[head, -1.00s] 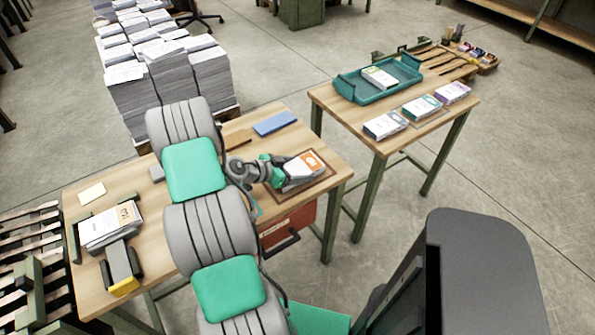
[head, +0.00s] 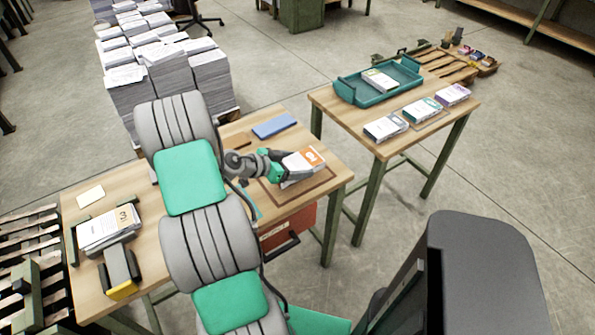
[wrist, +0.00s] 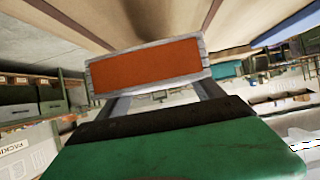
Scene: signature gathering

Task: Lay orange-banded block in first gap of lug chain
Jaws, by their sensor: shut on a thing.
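My gripper (head: 286,173) is shut on the orange-banded block (head: 303,160), a white paper block with an orange patch on top. I hold it just above the brown-edged mat (head: 312,189) at the right end of the near table. In the wrist view the block's orange end (wrist: 145,65) shows between the fingers of my gripper (wrist: 155,98).
The right table bears a teal tray (head: 350,91) with a block inside, and blocks with blue (head: 385,128), teal (head: 422,110) and purple (head: 453,95) bands. A blue slab (head: 274,126) lies on the near table. Floor shows between the tables.

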